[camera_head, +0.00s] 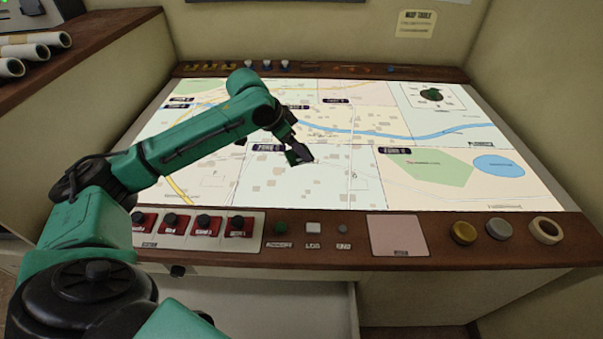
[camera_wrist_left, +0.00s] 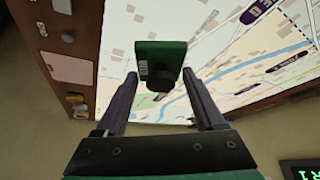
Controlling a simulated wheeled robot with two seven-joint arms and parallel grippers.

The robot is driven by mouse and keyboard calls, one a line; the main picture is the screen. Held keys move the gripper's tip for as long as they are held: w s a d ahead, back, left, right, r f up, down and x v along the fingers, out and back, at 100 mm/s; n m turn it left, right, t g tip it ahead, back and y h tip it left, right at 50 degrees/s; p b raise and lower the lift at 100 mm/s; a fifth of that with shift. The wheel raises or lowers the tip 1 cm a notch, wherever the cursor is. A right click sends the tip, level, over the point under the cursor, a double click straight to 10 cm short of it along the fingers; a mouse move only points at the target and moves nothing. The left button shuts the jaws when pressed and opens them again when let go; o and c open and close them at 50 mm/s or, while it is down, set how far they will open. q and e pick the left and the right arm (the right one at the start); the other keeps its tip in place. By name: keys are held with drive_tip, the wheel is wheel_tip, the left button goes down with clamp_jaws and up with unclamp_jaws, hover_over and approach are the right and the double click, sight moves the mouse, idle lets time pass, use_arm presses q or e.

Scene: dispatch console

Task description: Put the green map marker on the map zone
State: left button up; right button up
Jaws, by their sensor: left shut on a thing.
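The green map marker (camera_wrist_left: 160,57) is a green block with a small pale label and a dark round knob. In the left wrist view it sits between the fingers of my left gripper (camera_wrist_left: 160,76), which is shut on it. In the head view my left gripper (camera_head: 300,156) is over the middle of the lit map table (camera_head: 225,185), near a dark zone label (camera_head: 267,147); the marker is mostly hidden there. I cannot tell whether the marker touches the map. Other dark zone labels lie at the upper left, top middle and right (camera_head: 395,151). My right gripper is not in view.
A green-centred dial (camera_head: 432,94) is at the map's upper right. The map's right side is clear.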

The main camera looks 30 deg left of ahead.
use_arm(q)
drive_tip(key=f, duration=0.3)
drive_tip(key=w+f, duration=0.1)
drive_tip(key=f, duration=0.1)
drive_tip(key=shift+f, duration=0.3)
wheel_tip(320, 180, down, 3)
drive_tip(key=shift+w+r+p, duration=0.1)
drive_tip(key=shift+p, duration=0.2)
wheel_tip(320, 180, down, 2)
drive_tip(key=shift+f, duration=0.35)
drive_tip(key=o, duration=1.4)
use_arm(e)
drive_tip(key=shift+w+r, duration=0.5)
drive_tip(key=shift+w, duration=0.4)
use_arm(q)
drive_tip(key=v, duration=1.2)
drive_tip(key=shift+b, duration=0.35)
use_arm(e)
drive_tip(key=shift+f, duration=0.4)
